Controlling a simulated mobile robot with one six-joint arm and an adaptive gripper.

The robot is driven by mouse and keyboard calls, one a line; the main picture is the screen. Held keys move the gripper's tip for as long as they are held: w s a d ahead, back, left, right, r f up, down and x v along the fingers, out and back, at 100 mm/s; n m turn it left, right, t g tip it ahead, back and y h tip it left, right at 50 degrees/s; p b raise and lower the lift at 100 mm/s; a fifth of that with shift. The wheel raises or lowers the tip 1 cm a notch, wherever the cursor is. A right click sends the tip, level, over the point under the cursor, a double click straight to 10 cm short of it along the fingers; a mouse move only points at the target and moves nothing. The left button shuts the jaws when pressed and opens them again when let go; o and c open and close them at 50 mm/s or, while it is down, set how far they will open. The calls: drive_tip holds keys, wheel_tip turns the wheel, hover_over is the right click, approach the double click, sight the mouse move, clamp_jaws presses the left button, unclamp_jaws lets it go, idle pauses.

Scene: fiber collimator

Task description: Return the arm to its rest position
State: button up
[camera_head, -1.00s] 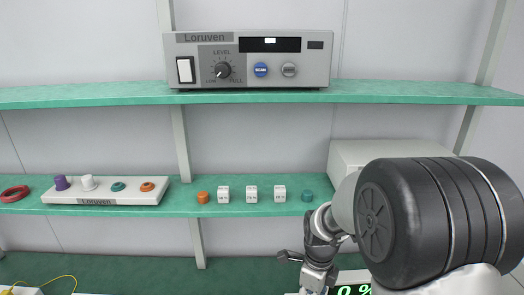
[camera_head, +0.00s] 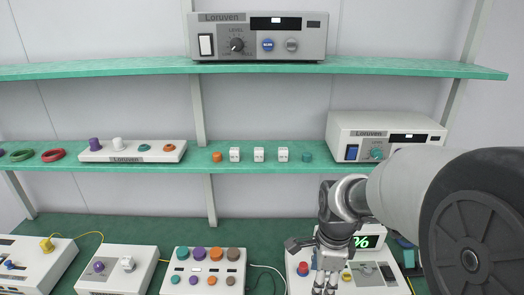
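My gripper (camera_head: 326,284) hangs pointing down at the bottom of the head view, in front of a white console (camera_head: 368,276) with a green "%" display (camera_head: 367,242) on the bench. My grey arm reaches in from the right, its large dark joint filling the lower right corner. The gripper's fingertips are small and near the lower frame edge, so I cannot tell their opening. I see nothing clearly held. The gripper and wrist hide the left part of the console.
The lower bench holds a panel of coloured knobs (camera_head: 204,270), a white box (camera_head: 117,270) and a box with a yellow cable (camera_head: 38,262). The middle shelf (camera_head: 330,168) carries a knob strip (camera_head: 132,151), small blocks and a Loruven unit (camera_head: 386,134). Another unit (camera_head: 258,36) stands on the upper shelf.

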drive_tip(key=s+r+n+t, duration=0.1)
drive_tip(key=s+r+n, duration=0.4)
drive_tip(key=s+n, duration=0.4)
drive_tip(key=s+r+n+t, duration=0.2)
drive_tip(key=s+r+n, duration=0.4)
drive_tip(key=s+n, duration=0.3)
drive_tip(key=shift+s+r+n+t, duration=0.25)
drive_tip(key=shift+s+n+t, duration=0.1)
drive_tip(key=shift+n, duration=0.45)
